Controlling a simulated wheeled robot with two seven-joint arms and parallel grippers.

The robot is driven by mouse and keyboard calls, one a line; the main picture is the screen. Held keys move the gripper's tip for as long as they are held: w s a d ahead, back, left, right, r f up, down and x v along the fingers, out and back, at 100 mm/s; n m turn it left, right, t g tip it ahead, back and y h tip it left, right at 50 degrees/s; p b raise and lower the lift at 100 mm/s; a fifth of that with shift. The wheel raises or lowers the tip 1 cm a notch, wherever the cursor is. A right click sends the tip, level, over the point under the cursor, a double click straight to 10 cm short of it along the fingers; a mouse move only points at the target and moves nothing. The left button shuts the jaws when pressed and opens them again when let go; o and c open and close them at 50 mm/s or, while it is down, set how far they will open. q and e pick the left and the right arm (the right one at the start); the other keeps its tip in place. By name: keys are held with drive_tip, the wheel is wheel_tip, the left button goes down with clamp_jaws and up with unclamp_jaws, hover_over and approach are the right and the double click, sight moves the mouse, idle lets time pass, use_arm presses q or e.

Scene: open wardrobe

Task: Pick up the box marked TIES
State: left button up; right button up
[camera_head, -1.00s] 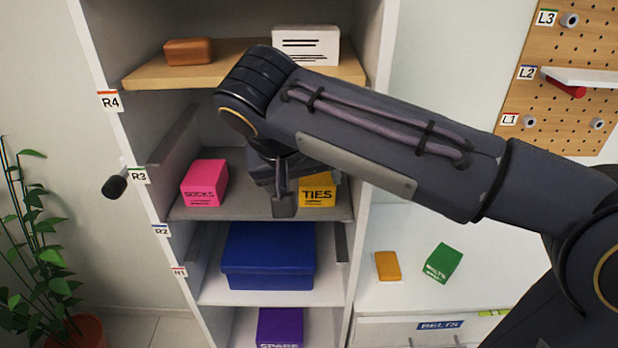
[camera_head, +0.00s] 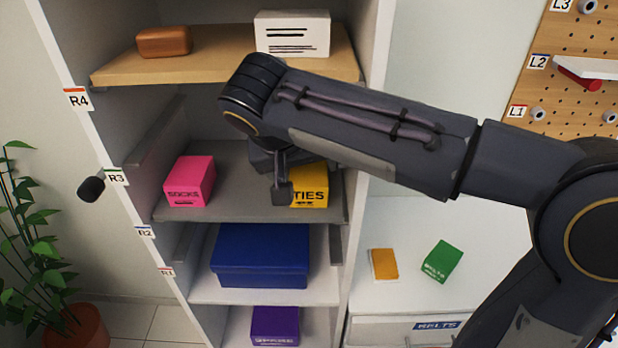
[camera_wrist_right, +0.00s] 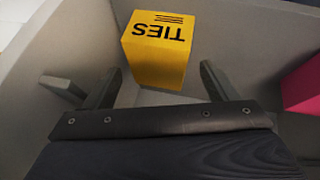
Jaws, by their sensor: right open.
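The yellow box marked TIES (camera_head: 310,196) stands on the grey shelf at R3, its left part hidden behind my right gripper in the head view. In the right wrist view the TIES box (camera_wrist_right: 158,50) stands just beyond the fingertips, roughly centred between them. My right gripper (camera_head: 283,190) reaches into this shelf bay from the right. It is open and empty, and its two fingers show apart in the right wrist view (camera_wrist_right: 147,82). I cannot tell whether a fingertip touches the box. My left gripper is not in view.
A pink SOCKS box (camera_head: 189,181) stands left on the same shelf (camera_head: 235,209). Above, a wooden shelf (camera_head: 215,62) holds a brown box and a white box. Below are a blue box (camera_head: 260,256) and a purple box (camera_head: 275,326). The wardrobe's side walls bound the bay.

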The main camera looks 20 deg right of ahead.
sight(306, 172)
drive_tip(key=x, duration=0.3)
drive_tip(key=shift+w+d+f, duration=0.1)
drive_tip(key=shift+w, duration=0.05)
drive_tip(key=c, duration=0.8)
